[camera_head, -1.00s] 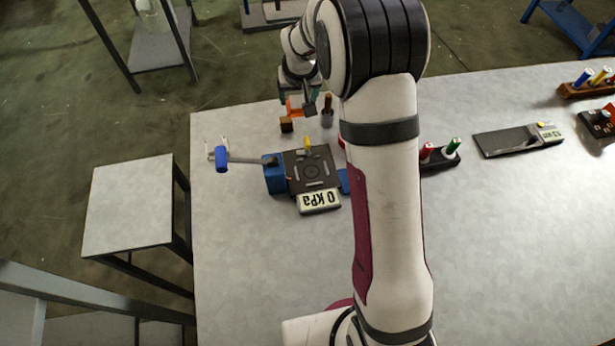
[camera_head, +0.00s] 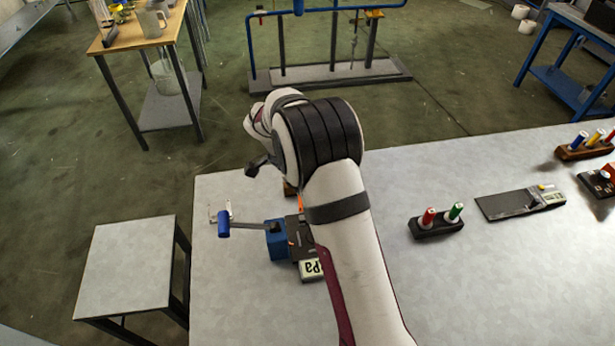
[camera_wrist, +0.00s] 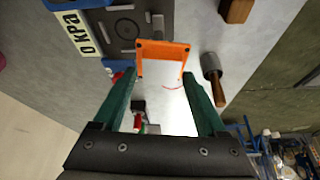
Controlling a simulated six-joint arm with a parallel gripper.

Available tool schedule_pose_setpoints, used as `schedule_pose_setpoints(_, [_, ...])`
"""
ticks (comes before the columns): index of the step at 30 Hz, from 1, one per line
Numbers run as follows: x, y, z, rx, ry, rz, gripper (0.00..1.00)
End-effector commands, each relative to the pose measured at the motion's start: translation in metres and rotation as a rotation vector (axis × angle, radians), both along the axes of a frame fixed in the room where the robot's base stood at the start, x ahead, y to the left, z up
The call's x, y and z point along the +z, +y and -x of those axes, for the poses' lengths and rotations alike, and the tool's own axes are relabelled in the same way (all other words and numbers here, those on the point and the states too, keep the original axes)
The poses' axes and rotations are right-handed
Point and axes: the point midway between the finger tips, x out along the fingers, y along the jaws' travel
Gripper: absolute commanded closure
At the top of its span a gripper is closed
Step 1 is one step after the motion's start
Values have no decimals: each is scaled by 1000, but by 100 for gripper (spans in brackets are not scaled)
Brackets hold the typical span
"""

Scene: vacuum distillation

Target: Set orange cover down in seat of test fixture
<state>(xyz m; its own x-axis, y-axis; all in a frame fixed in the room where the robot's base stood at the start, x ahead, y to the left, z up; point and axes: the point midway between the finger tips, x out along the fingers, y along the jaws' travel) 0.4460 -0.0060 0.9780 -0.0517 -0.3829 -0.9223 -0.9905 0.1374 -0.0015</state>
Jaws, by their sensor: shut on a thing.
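The orange cover (camera_wrist: 165,50), a thin U-shaped frame, is between the green fingertips of my gripper (camera_wrist: 160,76) in the wrist view. My gripper is shut on it by its two sides. The test fixture (camera_wrist: 124,28), a dark plate with a ring mark and slots, lies just beyond the cover, toward the upper left, with its "0 kPa" display (camera_wrist: 76,33). In the head view my arm hides the gripper and part of the fixture (camera_head: 294,232); only a sliver of orange shows beside the arm. The cover's height above the fixture is hard to tell.
A blue-handled lever (camera_head: 224,224) sticks out left of the fixture. In the wrist view a grey tool with a wooden handle (camera_wrist: 213,78) and a wooden block (camera_wrist: 238,9) are to the right. A rack with red and green tubes (camera_head: 436,226) stands right of my arm.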

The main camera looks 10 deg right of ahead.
Motion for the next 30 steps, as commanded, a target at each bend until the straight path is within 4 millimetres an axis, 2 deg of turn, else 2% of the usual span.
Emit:
schedule_pose_setpoints(3, [-2,-1,17,-437,-1,-2,100])
schedule_pose_setpoints(6, [-2,0,31,-771,-1,-2,100])
schedule_pose_setpoints(9, [-1,1,43,-1047,0,-2,100])
schedule_pose_setpoints(13, [0,4,53,-1308,-1,-1,100])
schedule_pose_setpoints(18, [-2,6,58,-1441,-1,0,100])
schedule_pose_setpoints(30, [-43,6,59,-1436,1,3,100])
